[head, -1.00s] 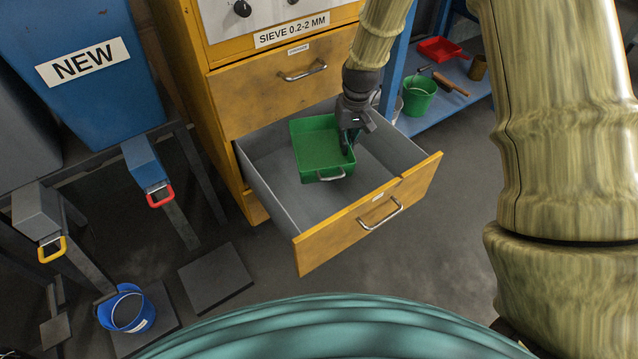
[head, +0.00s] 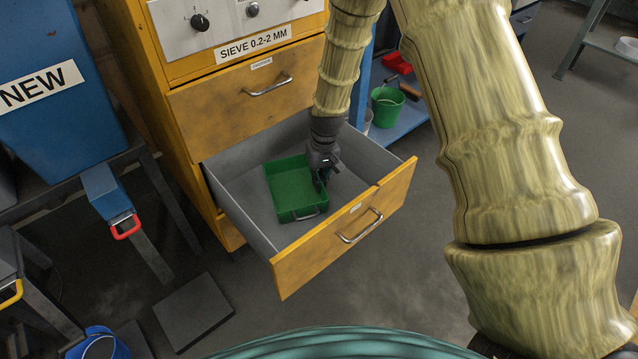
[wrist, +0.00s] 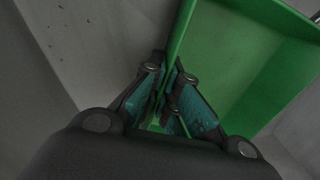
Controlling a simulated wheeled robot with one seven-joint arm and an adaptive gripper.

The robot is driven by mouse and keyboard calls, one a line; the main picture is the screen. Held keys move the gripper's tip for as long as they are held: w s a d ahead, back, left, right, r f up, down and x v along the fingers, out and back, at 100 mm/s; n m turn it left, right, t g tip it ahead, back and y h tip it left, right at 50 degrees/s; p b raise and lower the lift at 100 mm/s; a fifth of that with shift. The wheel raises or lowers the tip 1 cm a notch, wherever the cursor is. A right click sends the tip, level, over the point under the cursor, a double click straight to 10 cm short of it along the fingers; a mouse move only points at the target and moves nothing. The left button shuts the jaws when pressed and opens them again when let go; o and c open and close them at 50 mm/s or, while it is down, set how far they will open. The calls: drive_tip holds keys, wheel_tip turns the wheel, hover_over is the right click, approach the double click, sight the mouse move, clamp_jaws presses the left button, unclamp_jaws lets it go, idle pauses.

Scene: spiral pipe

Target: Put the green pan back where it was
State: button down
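The green pan (head: 293,188) is a shallow rectangular tray with a small metal handle on its front. It sits low inside the open lower drawer (head: 355,228) of the yellow sieve cabinet, toward the drawer's left and middle. I cannot tell for sure whether its base touches the drawer floor. My gripper (head: 321,180) is at the pan's right wall. In the wrist view my gripper (wrist: 170,105) has its teal-padded fingers on both sides of the green wall (wrist: 178,45), closed on it. The wall between the pads is partly hidden.
The closed upper drawer (head: 250,92) is above the open one. A blue shelf (head: 395,125) with a green bucket (head: 388,102) stands at the right. A blue NEW bin (head: 55,95) and a blue bucket (head: 98,345) are at the left. Floor right of the drawer is clear.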

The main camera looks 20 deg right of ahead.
idle(0.3)
drive_tip(key=c, duration=1.6)
unclamp_jaws()
drive_tip(key=shift+f, duration=0.1)
drive_tip(key=shift+c, duration=0.2)
wheel_tip(320, 180, up, 12)
drive_tip(key=d+p, duration=0.1)
drive_tip(key=p, duration=0.3)
drive_tip(key=shift+p, duration=0.3)
